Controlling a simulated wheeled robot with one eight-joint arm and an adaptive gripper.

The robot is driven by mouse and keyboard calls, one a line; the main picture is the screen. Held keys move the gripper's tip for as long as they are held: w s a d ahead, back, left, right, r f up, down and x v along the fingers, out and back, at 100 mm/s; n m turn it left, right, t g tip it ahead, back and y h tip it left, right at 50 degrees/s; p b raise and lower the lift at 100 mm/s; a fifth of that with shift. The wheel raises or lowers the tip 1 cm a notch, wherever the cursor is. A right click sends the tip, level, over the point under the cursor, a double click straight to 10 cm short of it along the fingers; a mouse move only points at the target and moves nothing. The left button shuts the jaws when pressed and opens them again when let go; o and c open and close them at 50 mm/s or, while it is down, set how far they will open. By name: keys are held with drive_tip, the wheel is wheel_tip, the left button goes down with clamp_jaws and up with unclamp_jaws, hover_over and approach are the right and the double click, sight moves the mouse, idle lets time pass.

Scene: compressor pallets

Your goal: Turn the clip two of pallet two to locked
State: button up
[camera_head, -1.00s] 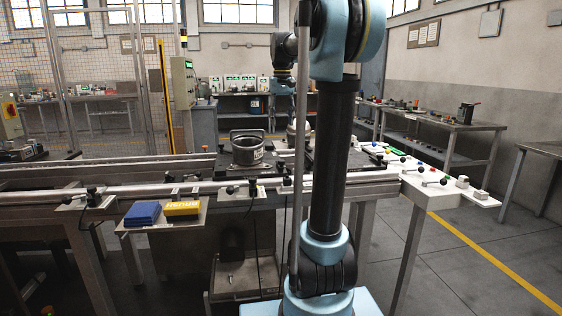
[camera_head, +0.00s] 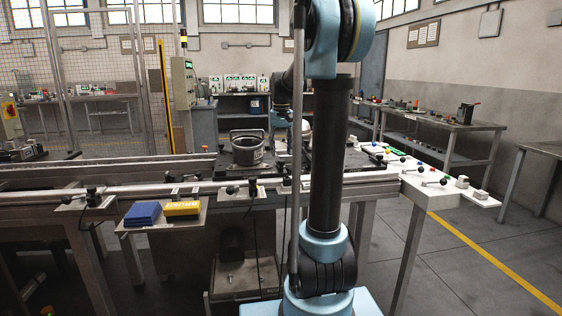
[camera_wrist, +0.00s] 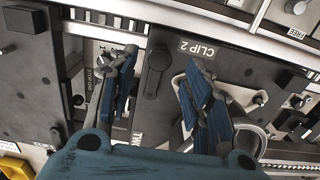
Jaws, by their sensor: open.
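In the wrist view, the "CLIP 2" label (camera_wrist: 197,48) sits on a dark pallet plate (camera_wrist: 235,66). Left of the label is a dark grey clip lever (camera_wrist: 154,75) with a round head. My gripper (camera_wrist: 161,65) is open, with one blue-padded finger on each side of the lever and a gap on both sides. It appears to hold nothing. A "TWO" label (camera_wrist: 138,135) is partly hidden by my gripper. Whether the lever touches anything below is hidden.
A round metal part (camera_wrist: 246,135) stands beside the right finger. A "FREE" label (camera_wrist: 296,33) and rail lie at the upper right. In the head view, a dark pot-like housing (camera_head: 247,148) stands on the line, with blue (camera_head: 143,213) and yellow (camera_head: 183,209) blocks on a front shelf.

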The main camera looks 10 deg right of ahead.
sight(280, 162)
drive_tip(key=shift+f, duration=2.35)
clamp_jaws()
